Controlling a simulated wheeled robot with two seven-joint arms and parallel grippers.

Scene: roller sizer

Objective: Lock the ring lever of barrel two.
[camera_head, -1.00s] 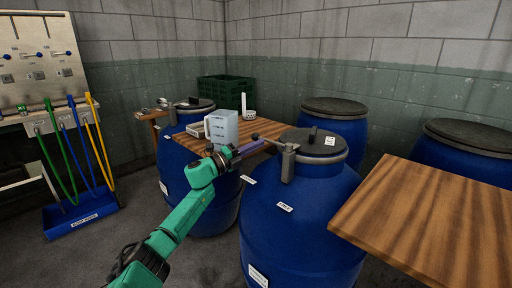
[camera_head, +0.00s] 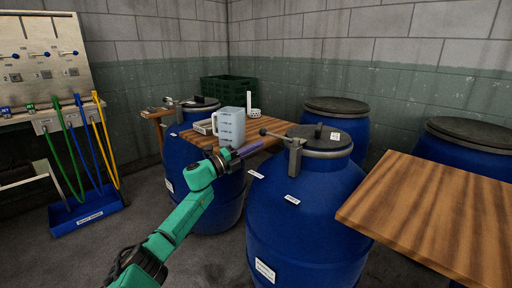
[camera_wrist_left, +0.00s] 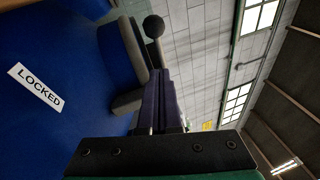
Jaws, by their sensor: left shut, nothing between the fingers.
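The front blue barrel (camera_head: 300,225) has a dark lid (camera_head: 316,136) with a grey ring around it. I cannot read which barrel is number two. A grey lever (camera_head: 280,137) with a dark ball knob (camera_head: 264,132) sticks out leftward from the bracket (camera_head: 297,150) on the ring. My left gripper (camera_head: 250,149), with purple fingers, is shut and empty just below and left of the lever. In the left wrist view the knob (camera_wrist_left: 153,26) shows just beyond the fingertips; I cannot tell whether they touch the lever. A LOCKED label (camera_wrist_left: 35,88) is on the barrel side. My right gripper is not in view.
Another lever-ring barrel (camera_head: 205,195) stands behind to the left. A wooden table with a measuring jug (camera_head: 229,125) lies behind my gripper. A wooden top (camera_head: 440,215) fills the right front. Two more barrels stand near the wall (camera_head: 338,113), (camera_head: 463,150).

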